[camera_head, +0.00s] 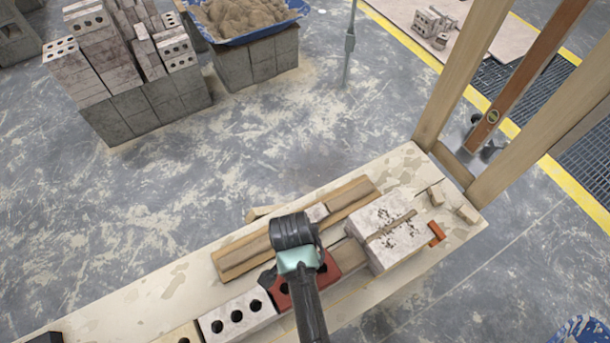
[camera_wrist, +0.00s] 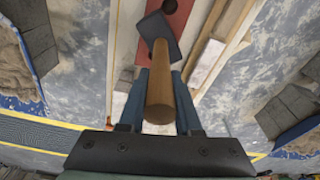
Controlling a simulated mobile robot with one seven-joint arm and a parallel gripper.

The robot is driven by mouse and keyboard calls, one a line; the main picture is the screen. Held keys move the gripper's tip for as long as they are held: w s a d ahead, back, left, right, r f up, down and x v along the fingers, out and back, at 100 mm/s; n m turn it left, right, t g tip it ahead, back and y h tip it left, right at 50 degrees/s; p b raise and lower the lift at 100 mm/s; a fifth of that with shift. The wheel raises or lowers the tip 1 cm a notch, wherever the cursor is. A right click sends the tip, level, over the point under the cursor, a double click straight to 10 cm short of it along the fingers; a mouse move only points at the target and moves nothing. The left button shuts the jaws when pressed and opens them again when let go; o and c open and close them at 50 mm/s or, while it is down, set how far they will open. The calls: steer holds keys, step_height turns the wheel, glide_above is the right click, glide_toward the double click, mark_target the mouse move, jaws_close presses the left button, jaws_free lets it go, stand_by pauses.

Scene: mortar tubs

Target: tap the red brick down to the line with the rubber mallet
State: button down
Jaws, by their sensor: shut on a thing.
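The red brick (camera_head: 328,271) lies in the row on the pale board, partly hidden behind my arm. It also shows at the top of the wrist view (camera_wrist: 180,24), with dark holes. The rubber mallet has a wooden handle (camera_wrist: 160,95) and a dark head (camera_wrist: 157,30). My gripper (camera_wrist: 160,82) is shut on the handle, which points away from the wrist camera. The mallet head appears over the red brick; I cannot tell whether they touch. In the head view my wrist hides most of the mallet. I cannot make out the line clearly.
A whitish holed brick (camera_head: 237,314) lies left of the red brick, and a large pale block (camera_head: 387,232) stands to its right. Wooden strips (camera_head: 235,258) run behind the row. Timber posts (camera_head: 455,75) rise at the right. The floor (camera_head: 300,130) behind is open.

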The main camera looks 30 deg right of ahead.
step_height(320, 180, up, 2)
steer(key=p, duration=0.4)
steer(key=shift+r, duration=0.2)
steer(key=shift+f, duration=0.45)
stand_by(0.3)
step_height(320, 180, down, 4)
steer(key=shift+r+b, duration=0.25)
steer(key=shift+b, duration=0.8)
step_height(320, 180, up, 4)
steer(key=p, duration=0.4)
steer(key=shift+w+a, duration=0.1)
